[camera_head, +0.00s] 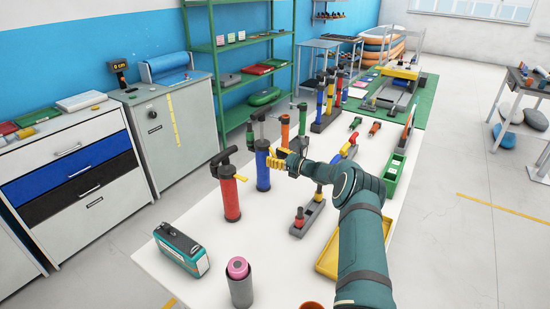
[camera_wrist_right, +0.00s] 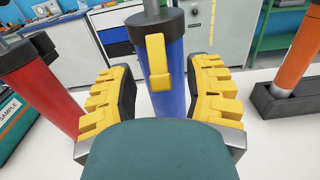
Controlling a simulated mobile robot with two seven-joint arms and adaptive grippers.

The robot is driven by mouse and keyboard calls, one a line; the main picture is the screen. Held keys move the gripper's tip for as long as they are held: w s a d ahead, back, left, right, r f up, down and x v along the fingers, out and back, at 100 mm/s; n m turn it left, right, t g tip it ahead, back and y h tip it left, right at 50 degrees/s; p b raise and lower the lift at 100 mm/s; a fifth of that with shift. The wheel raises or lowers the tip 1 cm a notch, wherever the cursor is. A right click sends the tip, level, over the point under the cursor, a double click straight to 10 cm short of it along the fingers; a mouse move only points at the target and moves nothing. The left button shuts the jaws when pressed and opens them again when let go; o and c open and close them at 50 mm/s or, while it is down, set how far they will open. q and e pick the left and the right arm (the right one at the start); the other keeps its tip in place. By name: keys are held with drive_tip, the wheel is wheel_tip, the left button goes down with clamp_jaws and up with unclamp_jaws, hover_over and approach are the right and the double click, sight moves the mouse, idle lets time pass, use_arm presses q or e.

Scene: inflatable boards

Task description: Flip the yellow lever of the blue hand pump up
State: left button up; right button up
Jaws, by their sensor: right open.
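The blue hand pump (camera_head: 263,172) stands upright on the white table, its black handle at the top. In the wrist view the pump's blue barrel (camera_wrist_right: 173,95) rises in the middle, with the yellow lever (camera_wrist_right: 157,62) on its near face, hanging down below the dark collar. In the head view my gripper hides most of the lever. My right gripper (camera_head: 277,160) is beside the pump. In the wrist view its yellow-padded fingers (camera_wrist_right: 161,88) are spread open, one on each side of the barrel and lever, with nothing clamped. My left gripper is not in view.
A red pump (camera_head: 231,195) stands close on the left, and an orange pump (camera_head: 285,131) stands behind. A teal box (camera_head: 181,249) and a dark cup with a pink roll (camera_head: 240,285) are near the front. A grey block with a red peg (camera_head: 307,217) lies below my arm.

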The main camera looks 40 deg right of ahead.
sight(274, 154)
drive_tip(key=shift+o, duration=0.2)
clamp_jaws()
drive_tip(key=shift+r, duration=0.1)
drive_tip(key=g+p, duration=0.1)
drive_tip(key=r+g+p, duration=0.1)
drive_tip(key=shift+s+g+h, duration=0.25)
drive_tip(key=shift+g+h, duration=0.05)
drive_tip(key=shift+h, duration=0.1)
drive_tip(key=g+p, duration=0.1)
drive_tip(key=p, duration=0.1)
drive_tip(key=r+g+h+p, duration=0.1)
drive_tip(key=g+p, duration=0.3)
drive_tip(key=shift+s+d+r+p, duration=0.1)
drive_tip(key=shift+s+r+p, duration=0.15)
drive_tip(key=shift+s+p, duration=0.1)
drive_tip(key=shift+r+g+h+p, duration=0.1)
drive_tip(key=shift+g+h+p, duration=0.35)
drive_tip(key=shift+g, duration=0.35)
drive_tip(key=shift+s+d+r+g+h, duration=0.1)
drive_tip(key=shift+g+h, duration=0.05)
drive_tip(key=shift+g, duration=0.4)
drive_tip(key=shift+s+r+g+h, duration=0.1)
drive_tip(key=shift+g, duration=0.45)
